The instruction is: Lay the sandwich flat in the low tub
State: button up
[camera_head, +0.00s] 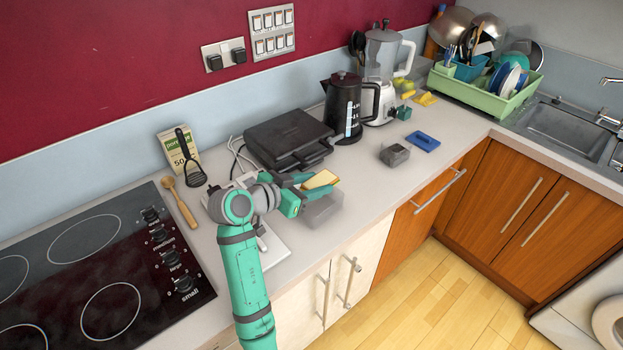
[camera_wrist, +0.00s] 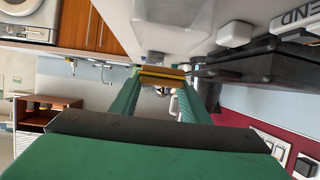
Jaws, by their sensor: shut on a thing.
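The sandwich (camera_head: 320,179), tan with a pale edge, is held between the fingers of my gripper (camera_head: 313,183). It also shows edge-on between the fingertips (camera_wrist: 163,74) in the wrist view, as a thin brown and yellow strip. A clear, low tub (camera_head: 322,209) sits on the counter just below and beside the sandwich, near the front edge. The sandwich appears above the tub's rim, not lying in it. My gripper is shut on the sandwich; the exact gap to the tub is hard to tell.
A black sandwich press (camera_head: 288,137) stands behind my gripper. A grey box (camera_head: 394,155) and a blue lid (camera_head: 422,141) lie to the right. A kettle (camera_head: 347,108), blender (camera_head: 385,75) and green dish rack (camera_head: 485,90) stand farther back.

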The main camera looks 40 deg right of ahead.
jog(key=shift+w+a+f, duration=0.1)
jog(key=shift+f, duration=1.85)
jog(key=o, duration=0.8)
jog(key=o, duration=0.5)
jog(key=c, duration=0.5)
